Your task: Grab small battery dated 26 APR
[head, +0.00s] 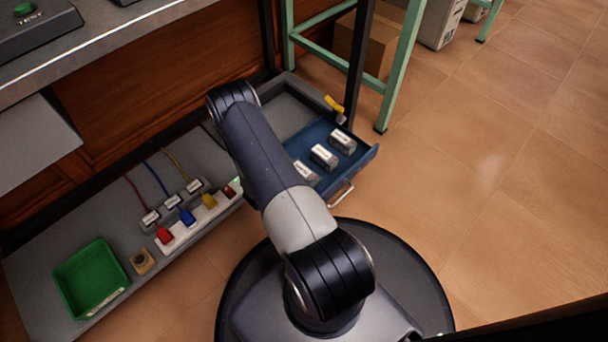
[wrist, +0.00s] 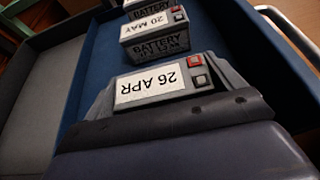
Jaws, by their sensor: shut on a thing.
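The small battery dated 26 APR (wrist: 163,84) is close up in the wrist view, with a white label and red and grey terminals. My gripper (wrist: 165,98) is shut on it, with grey fingers at its left and right sides. In the head view, the battery nearest my arm (head: 306,173) appears to be this one, partly covered by the arm. My gripper is hidden behind my arm there. The battery stands in, or just above, the blue drawer (head: 366,158); I cannot tell which.
A battery dated 20 MAY (wrist: 155,38) stands just beyond, with another battery (head: 343,141) behind it. The drawer's metal handle (head: 341,194) is at its front. Left are a power strip (head: 190,228) with coloured plugs and a green tray (head: 68,287). Open floor lies right.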

